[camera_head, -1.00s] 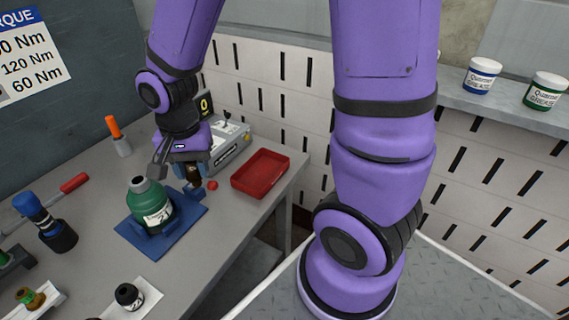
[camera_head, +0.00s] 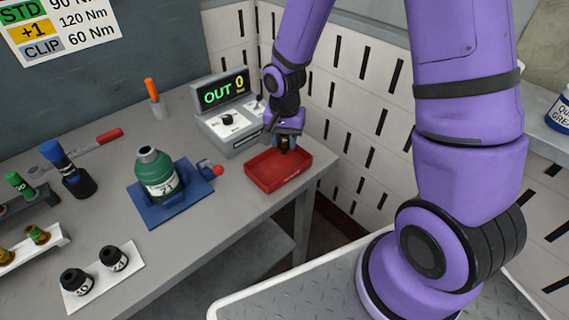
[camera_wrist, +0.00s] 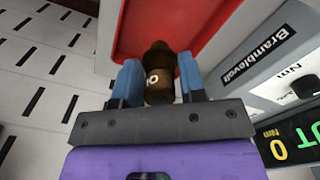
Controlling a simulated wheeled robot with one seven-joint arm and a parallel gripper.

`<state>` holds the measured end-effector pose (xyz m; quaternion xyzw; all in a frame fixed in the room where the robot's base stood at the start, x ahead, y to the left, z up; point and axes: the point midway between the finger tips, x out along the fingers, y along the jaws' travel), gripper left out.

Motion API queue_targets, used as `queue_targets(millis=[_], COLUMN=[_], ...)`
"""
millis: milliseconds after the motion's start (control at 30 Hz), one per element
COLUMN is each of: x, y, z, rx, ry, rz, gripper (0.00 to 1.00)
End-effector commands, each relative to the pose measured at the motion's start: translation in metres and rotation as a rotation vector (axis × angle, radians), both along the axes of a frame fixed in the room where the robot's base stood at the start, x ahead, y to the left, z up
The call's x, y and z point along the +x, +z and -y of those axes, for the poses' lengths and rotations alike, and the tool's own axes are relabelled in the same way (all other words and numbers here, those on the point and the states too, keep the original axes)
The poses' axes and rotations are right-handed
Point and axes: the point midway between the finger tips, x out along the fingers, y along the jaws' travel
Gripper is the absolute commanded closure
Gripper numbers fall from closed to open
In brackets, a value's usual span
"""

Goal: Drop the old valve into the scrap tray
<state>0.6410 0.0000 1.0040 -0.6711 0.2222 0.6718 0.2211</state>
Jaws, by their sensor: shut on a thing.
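The old valve is a brown, worn-looking piece with a pale mark; in the wrist view the valve (camera_wrist: 158,62) sits between the two blue fingers of my gripper (camera_wrist: 160,84). In the head view my gripper (camera_head: 285,141) is shut on it, over the back part of the red scrap tray (camera_head: 267,183). The tray lies at the table's right edge and also fills the top of the wrist view (camera_wrist: 190,20). The valve's lower end is partly hidden in the head view; I cannot tell its exact height above the tray floor.
A green cylinder (camera_head: 158,173) stands in a blue fixture (camera_head: 152,215) left of the tray. A grey tester (camera_head: 232,130) with a display reading OUT 0 stands behind the tray. A white rack (camera_head: 98,288) holds two black parts. A slotted wall is close behind my arm.

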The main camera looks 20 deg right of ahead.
Motion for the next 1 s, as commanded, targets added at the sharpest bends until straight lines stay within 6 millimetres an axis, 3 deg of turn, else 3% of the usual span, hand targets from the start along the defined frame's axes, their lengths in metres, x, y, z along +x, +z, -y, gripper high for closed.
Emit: queue_targets(millis=[400,833,867,967,1000], x=[-0.001,0.000,0.000,0.000,0.000], y=[-0.041,-0.047,-0.047,-0.047,-0.047], z=[0.000,0.000,0.000,0.000,0.000], rx=[0.000,0.000,0.000,0.000,0.000], ry=[0.001,0.001,0.001,0.001,0.001], rz=[-0.003,0.000,0.000,0.000,0.000], gripper=[0.90,0.90,0.56,0.33,0.33])
